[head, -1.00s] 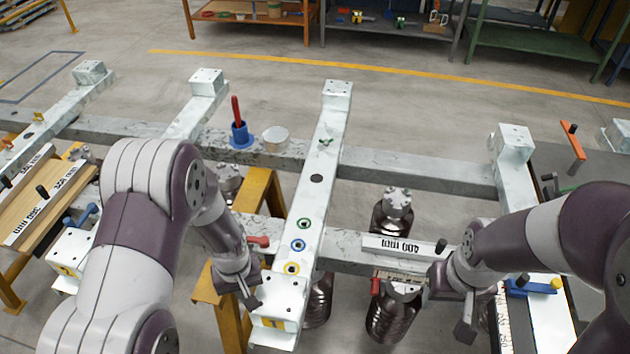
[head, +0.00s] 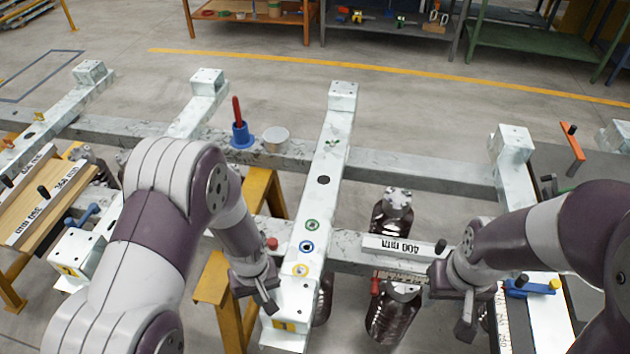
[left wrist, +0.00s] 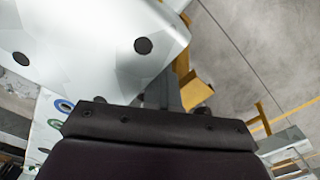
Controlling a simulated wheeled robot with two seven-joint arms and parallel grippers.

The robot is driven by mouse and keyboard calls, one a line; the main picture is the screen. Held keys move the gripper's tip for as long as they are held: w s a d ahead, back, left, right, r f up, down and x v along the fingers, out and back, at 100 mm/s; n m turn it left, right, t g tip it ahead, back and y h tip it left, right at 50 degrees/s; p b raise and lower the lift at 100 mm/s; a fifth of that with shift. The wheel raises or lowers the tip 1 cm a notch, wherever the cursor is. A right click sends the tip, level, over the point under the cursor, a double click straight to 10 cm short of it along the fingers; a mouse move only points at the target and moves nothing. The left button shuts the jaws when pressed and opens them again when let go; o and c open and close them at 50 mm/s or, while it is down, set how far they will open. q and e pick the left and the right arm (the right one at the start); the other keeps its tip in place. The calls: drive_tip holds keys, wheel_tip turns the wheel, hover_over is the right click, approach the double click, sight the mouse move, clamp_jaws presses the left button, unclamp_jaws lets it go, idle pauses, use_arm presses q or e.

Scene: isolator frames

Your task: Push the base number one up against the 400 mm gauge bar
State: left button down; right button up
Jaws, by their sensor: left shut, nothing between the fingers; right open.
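The middle white base (head: 322,205), with a yellow label on its front end whose number is too small to read surely, lies across the two rails. The 400 mm gauge bar (head: 385,244), a white strip with a black knob, lies along the front rail to its right. A narrow gap shows between base and bar. My left gripper (head: 266,302) is shut and empty, against or very near the left side of the base's front end. The base's white surface (left wrist: 95,45) fills much of the left wrist view. My right gripper (head: 466,325) is open, below the bar's right end.
The front rail (head: 350,262) carries red clamp handles. A blue cup with a red tool (head: 240,138) and a pale round tin (head: 276,139) stand on the back rail. Dark ribbed cylinders (head: 392,318) stand below. Another white base (head: 513,140) lies right.

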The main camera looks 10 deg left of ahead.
sight(295, 297)
use_arm(q)
drive_tip(key=shift+s+d+f, duration=0.1)
drive_tip(key=shift+s+d, duration=0.05)
drive_tip(key=shift+d, duration=0.25)
drive_tip(key=shift+s+d+p, duration=0.1)
drive_tip(key=shift+d+p, duration=0.25)
drive_tip(key=shift+d, duration=1.7)
drive_tip(key=shift+d+p, duration=0.3)
drive_tip(key=shift+d, duration=1.65)
drive_tip(key=shift+s+d, duration=0.1)
drive_tip(key=shift+d, duration=0.65)
drive_tip(key=shift+a+r, duration=0.2)
drive_tip(key=shift+a, duration=0.2)
drive_tip(key=shift+a+f+p, duration=0.1)
drive_tip(key=shift+a+p, duration=0.2)
drive_tip(key=shift+a, duration=0.3)
